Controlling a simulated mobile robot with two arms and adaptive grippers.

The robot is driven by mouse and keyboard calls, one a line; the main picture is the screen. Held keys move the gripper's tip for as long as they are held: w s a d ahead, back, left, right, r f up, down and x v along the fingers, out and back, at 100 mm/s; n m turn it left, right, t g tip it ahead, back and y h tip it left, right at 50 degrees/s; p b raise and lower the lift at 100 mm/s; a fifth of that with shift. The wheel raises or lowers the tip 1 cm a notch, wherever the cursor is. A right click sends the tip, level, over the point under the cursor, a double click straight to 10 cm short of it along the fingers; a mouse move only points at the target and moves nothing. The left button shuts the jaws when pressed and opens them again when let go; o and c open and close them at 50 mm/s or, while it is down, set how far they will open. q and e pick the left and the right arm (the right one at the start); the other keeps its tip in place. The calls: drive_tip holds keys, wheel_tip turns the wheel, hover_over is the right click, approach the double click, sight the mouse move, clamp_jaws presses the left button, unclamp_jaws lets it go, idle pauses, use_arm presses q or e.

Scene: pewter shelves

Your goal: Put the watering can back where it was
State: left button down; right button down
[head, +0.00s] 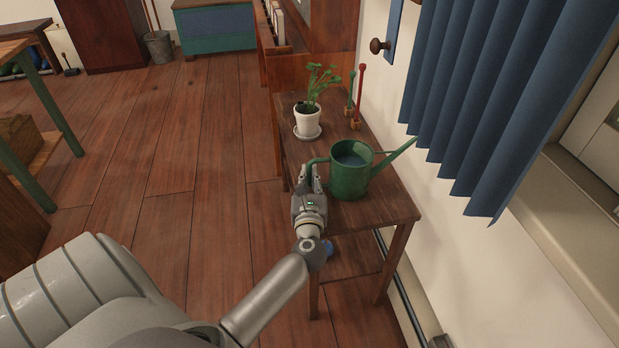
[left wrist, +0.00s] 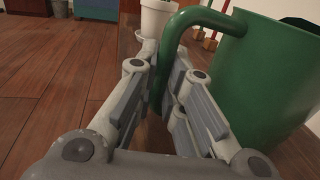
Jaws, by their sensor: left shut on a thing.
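The green watering can (head: 349,180) is at the near part of a narrow wooden side table (head: 388,207), with its spout pointing right toward the curtain. It looks upright; I cannot tell whether its base touches the tabletop. My left gripper (head: 311,180) is at the can's left side, shut on its handle. In the left wrist view the handle (left wrist: 172,55) runs down between the two fingers of the gripper (left wrist: 165,100), and the can's body (left wrist: 265,80) fills the right side. My right gripper is not in view.
A potted plant (head: 307,116) in a white pot on a saucer stands behind the can. Small red and green handled tools (head: 358,95) stand at the table's back right. A blue curtain (head: 490,90) hangs close to the spout. Open floor (head: 190,150) lies left.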

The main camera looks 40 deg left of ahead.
use_arm(q)
drive_tip(key=c, duration=1.8)
unclamp_jaws()
drive_tip(key=shift+c, duration=0.2)
drive_tip(key=o, duration=0.3)
drive_tip(key=shift+r, duration=0.1)
